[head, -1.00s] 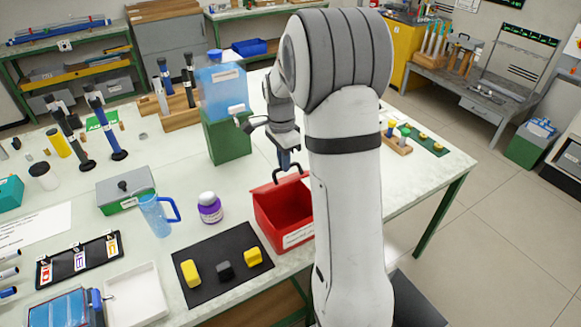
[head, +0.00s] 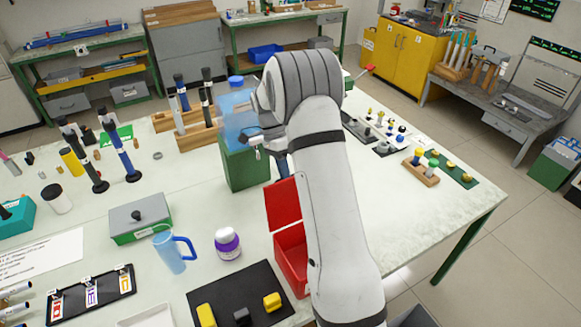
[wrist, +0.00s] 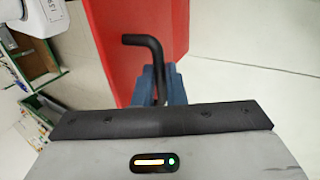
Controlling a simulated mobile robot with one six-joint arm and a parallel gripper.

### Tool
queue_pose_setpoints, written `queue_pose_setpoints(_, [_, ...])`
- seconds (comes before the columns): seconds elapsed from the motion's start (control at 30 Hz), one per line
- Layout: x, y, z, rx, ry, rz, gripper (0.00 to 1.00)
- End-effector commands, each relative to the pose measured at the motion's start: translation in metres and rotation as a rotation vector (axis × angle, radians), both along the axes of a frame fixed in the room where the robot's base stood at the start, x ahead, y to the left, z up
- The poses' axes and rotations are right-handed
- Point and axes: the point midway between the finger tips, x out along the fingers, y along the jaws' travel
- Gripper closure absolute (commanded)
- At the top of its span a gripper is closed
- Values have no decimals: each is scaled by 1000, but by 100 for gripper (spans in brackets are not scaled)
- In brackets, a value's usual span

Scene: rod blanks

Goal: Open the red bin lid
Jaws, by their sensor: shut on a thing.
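The red bin (head: 292,262) stands on the table, with my arm hiding its right part. Its red lid (head: 283,204) is raised and stands steeply up at the bin's back; it also fills the upper middle of the wrist view (wrist: 118,45). The lid's bent black handle (wrist: 146,41) runs down between the blue fingers of my gripper (wrist: 159,84). The fingers are shut on this handle. In the head view my gripper (head: 282,168) is at the top of the lid, partly hidden by my arm.
A green box (head: 245,165) with a blue water container stands close behind the lid. A purple-labelled jar (head: 228,243) and a blue mug (head: 172,250) stand left of the bin. A black mat (head: 220,290) with yellow and dark blocks lies in front. The table right of my arm has bare room.

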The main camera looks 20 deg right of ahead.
Motion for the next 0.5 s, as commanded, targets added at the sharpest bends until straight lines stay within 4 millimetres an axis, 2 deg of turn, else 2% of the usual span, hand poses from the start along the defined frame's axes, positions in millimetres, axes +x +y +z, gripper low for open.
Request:
queue_pose_setpoints(0.1, [2, 3, -8, 2, 59, -5, 100])
queue_pose_setpoints(0.5, [7, -1, -14, -2, 112, -16, 100])
